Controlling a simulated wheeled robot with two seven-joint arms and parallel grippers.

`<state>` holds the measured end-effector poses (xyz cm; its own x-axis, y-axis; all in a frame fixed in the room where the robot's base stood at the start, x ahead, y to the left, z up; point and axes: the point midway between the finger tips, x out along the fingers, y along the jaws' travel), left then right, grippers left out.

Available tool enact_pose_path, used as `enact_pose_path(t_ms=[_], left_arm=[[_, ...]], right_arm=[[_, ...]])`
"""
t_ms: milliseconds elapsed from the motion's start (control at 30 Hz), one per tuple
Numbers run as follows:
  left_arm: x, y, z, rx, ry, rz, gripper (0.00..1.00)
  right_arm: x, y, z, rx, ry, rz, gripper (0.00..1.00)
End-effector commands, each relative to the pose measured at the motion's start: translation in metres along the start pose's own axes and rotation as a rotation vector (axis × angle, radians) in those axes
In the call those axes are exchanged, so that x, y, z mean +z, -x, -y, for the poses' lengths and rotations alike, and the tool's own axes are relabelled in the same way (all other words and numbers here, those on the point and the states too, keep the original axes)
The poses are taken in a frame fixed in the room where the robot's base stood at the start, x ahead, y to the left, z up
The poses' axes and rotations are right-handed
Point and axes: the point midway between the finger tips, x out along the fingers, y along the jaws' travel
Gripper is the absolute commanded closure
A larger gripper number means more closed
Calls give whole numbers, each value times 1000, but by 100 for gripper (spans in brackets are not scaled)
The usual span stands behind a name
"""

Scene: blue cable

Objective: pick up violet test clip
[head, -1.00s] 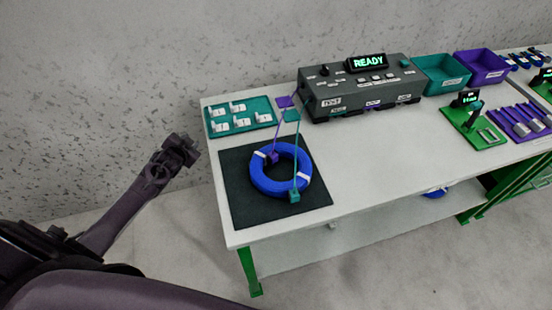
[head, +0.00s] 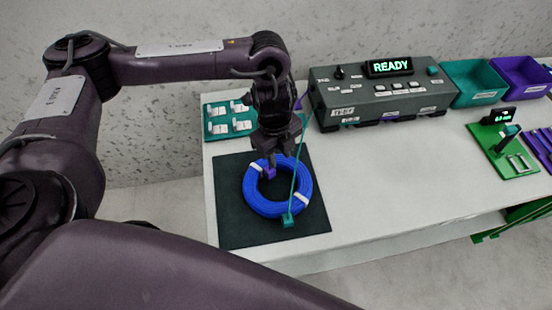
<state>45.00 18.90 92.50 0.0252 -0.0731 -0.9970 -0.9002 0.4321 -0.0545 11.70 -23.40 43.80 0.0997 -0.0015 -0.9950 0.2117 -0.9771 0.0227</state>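The violet test clip (head: 269,173) sits at the upper left inner edge of the blue cable coil (head: 256,200). The coil lies on a dark mat (head: 235,225) and has white ties. My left gripper (head: 272,162) points down directly over the violet clip, its fingertips close to it. Whether the fingers are apart or touch the clip is too small and dark to tell. A teal clip (head: 288,220) sits at the coil's lower edge, with a teal lead rising from it. The gripper hides most of the violet lead. My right gripper is out of view.
The grey tester (head: 345,105) with a READY display (head: 391,66) stands behind. A teal board (head: 214,135) with white clips lies behind the mat, partly hidden by my arm. Teal (head: 475,85) and violet (head: 520,78) bins and a green fixture (head: 505,160) are at right. The middle tabletop is clear.

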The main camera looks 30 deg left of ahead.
Motion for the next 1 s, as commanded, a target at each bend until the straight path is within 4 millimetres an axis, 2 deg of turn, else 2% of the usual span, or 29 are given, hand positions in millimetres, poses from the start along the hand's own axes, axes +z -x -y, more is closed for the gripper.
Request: enact_pose_path(t_ms=[100, 167, 400, 700, 1000], left_arm=[[10, -2, -16, 51, -12, 48, 70], [12, -8, -20, 61, -13, 53, 70], [16, -32, -20, 61, -12, 52, 70], [26, -72, -21, 59, -13, 51, 70], [26, -75, -21, 57, -15, 52, 70]], right_arm=[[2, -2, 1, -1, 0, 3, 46], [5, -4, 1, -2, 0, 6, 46], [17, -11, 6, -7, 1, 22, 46], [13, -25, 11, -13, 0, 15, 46], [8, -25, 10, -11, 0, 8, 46]])
